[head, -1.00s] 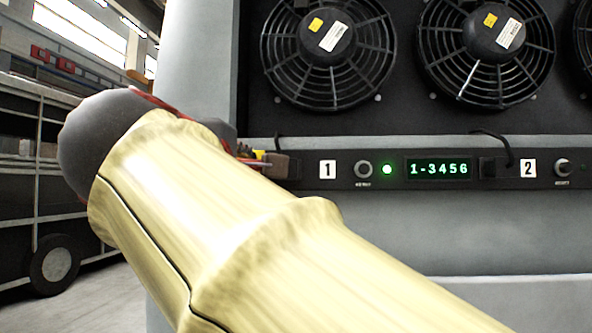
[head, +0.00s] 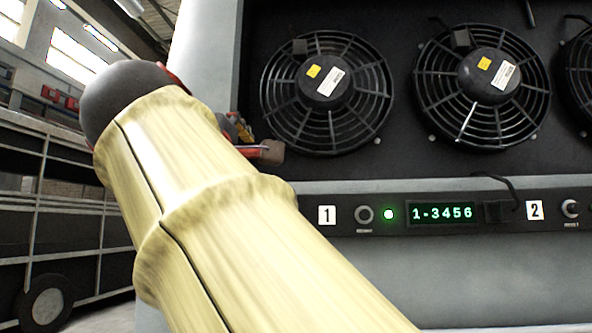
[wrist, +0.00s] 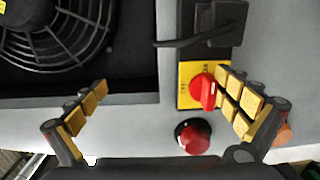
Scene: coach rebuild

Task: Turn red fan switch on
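The red fan switch (wrist: 201,92) is a red rotary knob on a yellow plate (wrist: 186,72) in the wrist view. Its raised grip runs roughly up and down in that picture. My gripper (wrist: 160,97) is open and empty. The knob lies between the fingers in the picture, close beside the right finger, whose pads seem to overlap its edge; I cannot tell if they touch. A round red button or lamp (wrist: 194,137) sits below the knob. In the head view only one fingertip of my gripper (head: 265,152) shows past my arm; the switch is hidden there.
A caged fan (head: 328,92) and another (head: 485,85) sit above a dark control strip (head: 385,225) with a lit green lamp (head: 388,214) and a display (head: 443,213). A dark box with a cable (wrist: 220,22) is above the switch. A rack (head: 60,220) stands left.

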